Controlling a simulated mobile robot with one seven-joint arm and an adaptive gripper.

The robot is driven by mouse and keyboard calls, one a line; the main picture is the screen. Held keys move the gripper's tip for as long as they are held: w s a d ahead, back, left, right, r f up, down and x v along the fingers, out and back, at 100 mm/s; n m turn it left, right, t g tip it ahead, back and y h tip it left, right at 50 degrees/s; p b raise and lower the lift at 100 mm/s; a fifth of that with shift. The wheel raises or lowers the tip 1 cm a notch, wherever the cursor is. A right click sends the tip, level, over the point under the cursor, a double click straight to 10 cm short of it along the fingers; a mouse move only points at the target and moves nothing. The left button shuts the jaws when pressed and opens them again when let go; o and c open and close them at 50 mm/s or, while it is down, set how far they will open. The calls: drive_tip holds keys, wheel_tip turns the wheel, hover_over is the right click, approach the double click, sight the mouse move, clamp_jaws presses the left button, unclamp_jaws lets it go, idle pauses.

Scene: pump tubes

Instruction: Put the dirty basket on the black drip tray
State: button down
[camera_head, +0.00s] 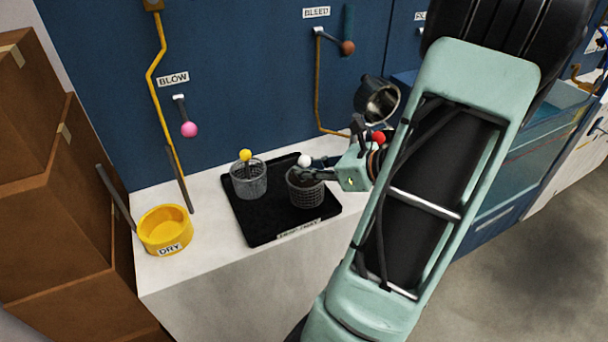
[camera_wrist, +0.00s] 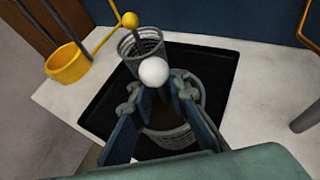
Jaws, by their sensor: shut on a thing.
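A grey mesh basket with a dark inside and a white ball on top (camera_head: 306,194) is over the right part of the black drip tray (camera_head: 262,229). It also shows in the wrist view (camera_wrist: 172,138), partly hidden by my fingers. I cannot tell whether its bottom touches the tray. My gripper (camera_head: 315,173) comes from the right and is shut on the basket's post, just below the white ball (camera_wrist: 154,71). A second, lighter grey mesh basket with a yellow ball (camera_head: 248,182) stands on the left part of the tray, a little apart.
A yellow bowl labelled DRY (camera_head: 165,232) stands left on the white counter (camera_head: 205,262). The BLOW lever with a pink ball (camera_head: 189,129) and the BLEED lever (camera_head: 346,47) are on the blue wall. A dark metal cup (camera_head: 378,98) is behind my wrist. Brown boxes (camera_head: 55,200) stand far left.

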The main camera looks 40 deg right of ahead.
drive_tip(key=shift+f, duration=0.65)
drive_tip(key=shift+f, duration=0.15)
drive_tip(key=c, duration=1.8)
unclamp_jaws()
drive_tip(key=shift+s+d+r, duration=0.15)
drive_tip(key=shift+s+r, duration=0.1)
drive_tip(key=shift+s, duration=0.05)
drive_tip(key=p+v, duration=0.1)
drive_tip(key=v, duration=1)
drive_tip(key=shift+s, duration=0.2)
drive_tip(key=shift+r, duration=0.15)
